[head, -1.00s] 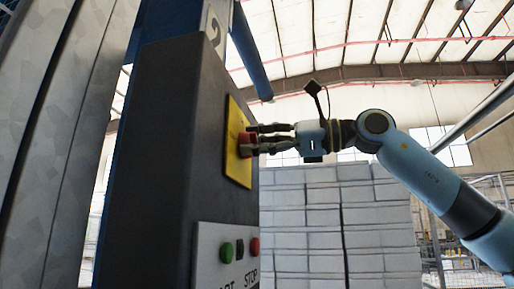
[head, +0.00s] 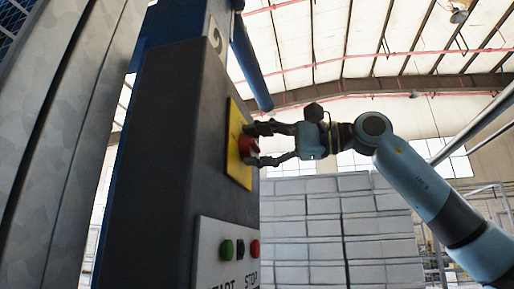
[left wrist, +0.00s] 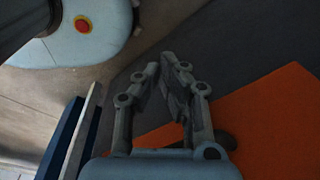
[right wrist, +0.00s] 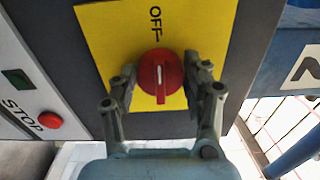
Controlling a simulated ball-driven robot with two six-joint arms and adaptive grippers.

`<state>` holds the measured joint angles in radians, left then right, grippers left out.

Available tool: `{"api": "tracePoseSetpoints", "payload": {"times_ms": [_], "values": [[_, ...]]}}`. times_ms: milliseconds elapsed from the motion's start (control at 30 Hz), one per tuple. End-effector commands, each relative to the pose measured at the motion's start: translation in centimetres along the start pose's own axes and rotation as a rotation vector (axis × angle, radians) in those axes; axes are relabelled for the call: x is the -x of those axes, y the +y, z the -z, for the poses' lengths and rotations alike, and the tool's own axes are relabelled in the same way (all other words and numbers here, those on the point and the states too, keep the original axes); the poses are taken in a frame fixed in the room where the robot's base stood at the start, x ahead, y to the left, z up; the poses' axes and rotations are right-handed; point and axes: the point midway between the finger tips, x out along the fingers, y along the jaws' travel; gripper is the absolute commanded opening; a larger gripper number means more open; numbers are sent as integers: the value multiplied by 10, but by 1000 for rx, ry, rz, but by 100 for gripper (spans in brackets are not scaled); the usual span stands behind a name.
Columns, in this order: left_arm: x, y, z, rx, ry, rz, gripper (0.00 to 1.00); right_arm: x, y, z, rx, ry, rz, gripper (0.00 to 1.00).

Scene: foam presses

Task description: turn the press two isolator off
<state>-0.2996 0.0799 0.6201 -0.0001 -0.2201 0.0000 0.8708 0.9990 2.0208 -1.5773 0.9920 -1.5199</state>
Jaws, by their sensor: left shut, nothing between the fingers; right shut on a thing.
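The press two isolator is a red round knob (head: 248,147) on a yellow plate (head: 236,168), on the side of the dark press column (head: 165,150). My right gripper (head: 256,146) is at the knob, one finger above and one below. In the right wrist view the red knob (right wrist: 160,76) sits between the fingertips (right wrist: 160,80), which are closed on its sides. Its white line points up toward the word OFF. My left gripper (left wrist: 170,68) is shut and empty, away from the knob.
Below the yellow plate is a white panel (head: 212,262) with a green START button (head: 227,249) and a red STOP button (head: 255,248). Stacked pale blocks (head: 340,230) stand behind. An orange surface (left wrist: 270,120) lies beside my left gripper.

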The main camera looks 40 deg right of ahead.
Motion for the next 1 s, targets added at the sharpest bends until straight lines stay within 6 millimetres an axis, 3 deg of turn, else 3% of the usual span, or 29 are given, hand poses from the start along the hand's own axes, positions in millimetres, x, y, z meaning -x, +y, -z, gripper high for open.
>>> {"api": "tracePoseSetpoints", "payload": {"times_ms": [633,667,700,833,1000], "values": [[-2,0,0,0,0,0,0,0,1,0,49,-1,-3,16],[-2,0,0,0,0,0,0,0,1,0,49,-1,-3,51],[-2,0,0,0,0,0,0,0,1,0,49,-1,-3,56],[-2,0,0,0,0,0,0,0,1,0,48,-1,-2,72],[-2,0,0,0,0,0,0,0,1,0,48,-1,-2,72]]}}
